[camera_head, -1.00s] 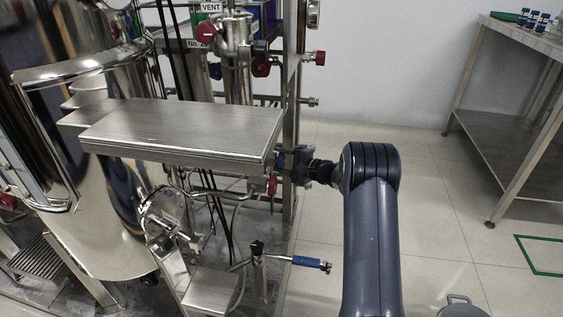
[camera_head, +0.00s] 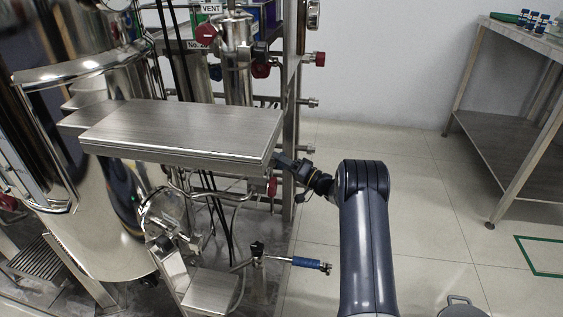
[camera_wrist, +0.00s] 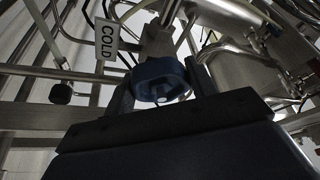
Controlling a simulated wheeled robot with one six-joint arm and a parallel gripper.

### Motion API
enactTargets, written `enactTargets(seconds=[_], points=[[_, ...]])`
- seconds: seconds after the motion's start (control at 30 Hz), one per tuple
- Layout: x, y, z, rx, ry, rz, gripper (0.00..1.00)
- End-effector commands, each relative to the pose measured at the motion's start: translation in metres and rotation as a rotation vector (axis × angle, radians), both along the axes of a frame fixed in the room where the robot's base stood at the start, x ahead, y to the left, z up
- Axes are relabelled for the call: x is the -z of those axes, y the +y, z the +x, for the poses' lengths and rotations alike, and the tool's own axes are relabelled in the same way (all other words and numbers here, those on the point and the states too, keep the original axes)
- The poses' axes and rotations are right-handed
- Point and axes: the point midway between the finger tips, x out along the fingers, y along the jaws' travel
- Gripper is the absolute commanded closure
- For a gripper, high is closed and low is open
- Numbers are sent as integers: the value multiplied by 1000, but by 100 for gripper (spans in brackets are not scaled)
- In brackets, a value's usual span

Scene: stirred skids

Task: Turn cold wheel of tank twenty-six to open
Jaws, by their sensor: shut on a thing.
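In the wrist view, a round dark blue hand wheel (camera_wrist: 160,80) sits between the two fingers of my gripper (camera_wrist: 162,88), which is shut on it. A white tag reading COLD (camera_wrist: 106,40) hangs just left of the wheel. In the head view, my gripper (camera_head: 284,163) reaches under the right end of a steel platform, which hides the wheel and the fingertips. A label reading "No. 2" with its last digit unclear (camera_head: 197,44) is on the skid. The wheel's turned position cannot be read.
The steel platform (camera_head: 185,132) lies close above my gripper. Red-knobbed valves (camera_head: 320,59) and pipes crowd the skid frame. A blue-handled lever (camera_head: 306,263) sticks out low in front.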

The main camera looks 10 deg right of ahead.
Motion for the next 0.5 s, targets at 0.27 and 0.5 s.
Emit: enactTargets(seconds=[0.27,0.5], points=[[3,0,-1,-2,-240,-101,69],[3,0,0,-2,-428,-179,69]])
